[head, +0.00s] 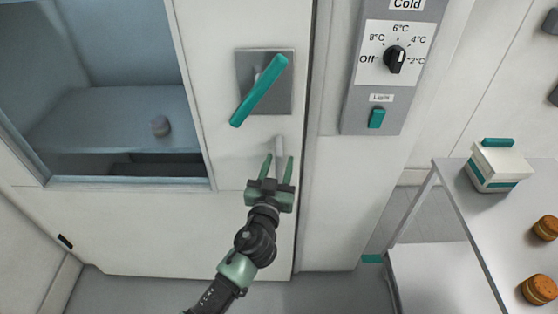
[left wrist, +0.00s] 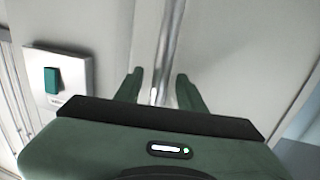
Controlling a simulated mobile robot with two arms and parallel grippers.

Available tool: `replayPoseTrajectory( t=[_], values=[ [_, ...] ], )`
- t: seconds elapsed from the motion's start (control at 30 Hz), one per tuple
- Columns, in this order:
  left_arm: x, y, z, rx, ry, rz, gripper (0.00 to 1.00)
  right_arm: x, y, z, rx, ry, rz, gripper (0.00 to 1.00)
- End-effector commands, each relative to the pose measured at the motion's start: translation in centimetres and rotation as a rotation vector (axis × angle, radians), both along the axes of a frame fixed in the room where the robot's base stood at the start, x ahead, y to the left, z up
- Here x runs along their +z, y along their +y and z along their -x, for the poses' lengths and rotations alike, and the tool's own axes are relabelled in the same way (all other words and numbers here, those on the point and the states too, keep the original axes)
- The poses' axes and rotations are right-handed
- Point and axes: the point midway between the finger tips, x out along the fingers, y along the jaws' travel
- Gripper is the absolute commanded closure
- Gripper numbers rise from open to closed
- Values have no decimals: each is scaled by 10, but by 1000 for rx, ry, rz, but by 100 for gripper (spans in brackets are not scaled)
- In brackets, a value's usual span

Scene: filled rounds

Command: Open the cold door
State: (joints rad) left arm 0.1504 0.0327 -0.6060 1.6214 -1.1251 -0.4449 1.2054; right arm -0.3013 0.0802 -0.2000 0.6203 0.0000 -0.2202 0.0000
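The white cold door (head: 140,232) has a large window and looks shut against its frame. A teal lever (head: 259,91) on a grey plate (head: 284,99) slants from upper right to lower left. Below it a short pale metal bar (head: 279,146) stands upright on the door. My left gripper (head: 278,160) is just below the lever and open, its green fingers pointing up at the bar. In the left wrist view the bar (left wrist: 167,45) runs between the open fingers (left wrist: 160,74); contact cannot be told. My right gripper is not in view.
Right of the door is a grey panel marked Cold (head: 354,110) with a black temperature knob (head: 395,59) and a teal switch (head: 376,117). A white table (head: 462,218) at the right holds a white and teal box (head: 497,165) and round brown items (head: 540,289). Floor shows below the door.

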Motion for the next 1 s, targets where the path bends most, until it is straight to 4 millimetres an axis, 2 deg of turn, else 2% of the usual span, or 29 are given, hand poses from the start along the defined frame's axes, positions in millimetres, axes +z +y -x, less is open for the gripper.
replayPoseTrajectory(
  t=[0.33,0.47,0.5,1.0],
  values=[
    [0,-1,-6,-1,0,0,60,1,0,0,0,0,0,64],
    [0,-1,-5,-1,1,0,97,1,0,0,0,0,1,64],
    [0,-1,-5,-1,1,0,100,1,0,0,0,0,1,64],
    [-1,-1,-5,-1,1,0,100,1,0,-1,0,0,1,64]
  ],
)
